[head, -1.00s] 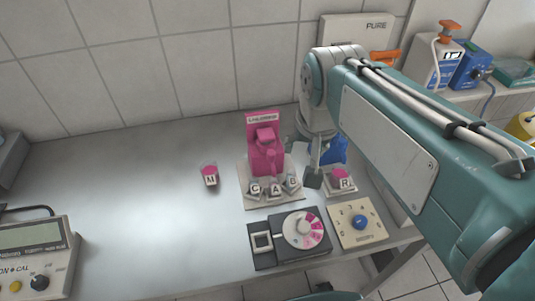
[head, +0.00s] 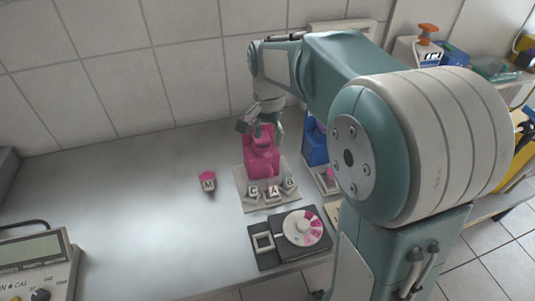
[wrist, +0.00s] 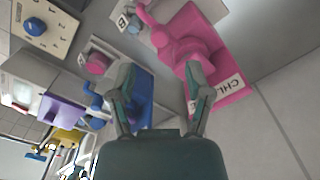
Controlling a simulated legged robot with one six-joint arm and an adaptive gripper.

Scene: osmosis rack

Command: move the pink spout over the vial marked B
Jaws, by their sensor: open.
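The pink dispenser (head: 262,158) stands at the back of a pale base plate (head: 244,190). Vials marked C (head: 254,191), A (head: 273,192) and B (head: 288,184) stand in front of it. In the wrist view, the pink spout (wrist: 147,14) reaches toward the top edge near vial B (wrist: 126,21); I cannot tell which vial it is over. My gripper (head: 262,126) is open, at the top of the pink dispenser. In the wrist view, my gripper's (wrist: 160,80) right finger overlaps the pink dispenser and its left finger overlaps a blue one.
The blue dispenser (head: 315,145) stands close on the right. A dark box with a dial (head: 301,228) lies in front. A blue-knobbed panel (wrist: 34,26) shows in the wrist view.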

